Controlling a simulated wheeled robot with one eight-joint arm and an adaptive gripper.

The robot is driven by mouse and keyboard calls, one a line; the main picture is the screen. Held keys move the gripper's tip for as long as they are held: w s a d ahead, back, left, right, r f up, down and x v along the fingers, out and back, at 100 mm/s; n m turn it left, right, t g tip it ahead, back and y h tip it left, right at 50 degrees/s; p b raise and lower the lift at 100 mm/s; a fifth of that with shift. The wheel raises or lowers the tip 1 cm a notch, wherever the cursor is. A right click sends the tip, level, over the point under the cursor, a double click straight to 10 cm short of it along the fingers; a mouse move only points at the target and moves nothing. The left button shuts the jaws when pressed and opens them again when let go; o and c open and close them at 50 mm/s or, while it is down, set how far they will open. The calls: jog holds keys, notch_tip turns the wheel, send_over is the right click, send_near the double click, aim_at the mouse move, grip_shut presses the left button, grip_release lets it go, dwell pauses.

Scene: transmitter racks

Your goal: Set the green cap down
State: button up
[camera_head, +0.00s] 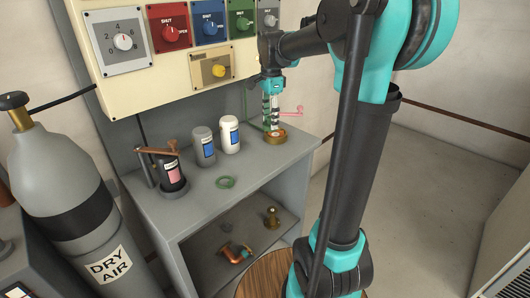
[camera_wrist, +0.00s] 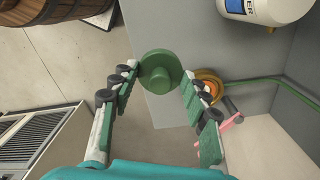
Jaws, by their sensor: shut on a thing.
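The green cap (camera_wrist: 160,72) is round with a raised middle and sits between my two fingertips in the wrist view. My gripper (camera_wrist: 161,78) is shut on it, one finger on each side. In the head view my gripper (camera_head: 270,122) points down over the back right part of the grey bench top (camera_head: 190,205), close to a brass fitting (camera_head: 275,138). The fingers mostly hide the cap there, and I cannot tell its height above the bench. The brass fitting also shows in the wrist view (camera_wrist: 212,84), just right of the cap, partly behind a finger.
A pink handle (camera_head: 292,111) and a green hose stand near my gripper. A white bottle (camera_head: 229,134), a grey bottle (camera_head: 203,146) and a dark bottle (camera_head: 172,174) stand to the left.

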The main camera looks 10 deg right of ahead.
notch_tip(320, 180, down, 13)
jog(key=shift+f, duration=0.2)
dwell(0.3)
jog(key=shift+f, duration=0.1)
jog(key=o, duration=1.3)
notch_tip(320, 180, up, 12)
jog(key=s+d+f+n+t, duration=0.1)
jog(key=s+f+n, duration=0.4)
jog(key=s+f, duration=0.1)
jog(key=s+d+f+n+t, duration=0.1)
jog(key=s+f+n, duration=0.4)
jog(key=s, duration=0.3)
jog(key=s+d+f+n+t, duration=0.1)
jog(key=s+f+n+t, duration=0.1)
jog(key=s+f+n, duration=0.3)
jog(key=shift+s+d+f, duration=0.2)
jog(key=shift+s+f, duration=0.35)
jog(key=shift+s, duration=0.1)
jog(key=shift+s+d+f, duration=0.15)
jog(key=shift+s+f, duration=0.4)
jog(key=shift+s, duration=0.05)
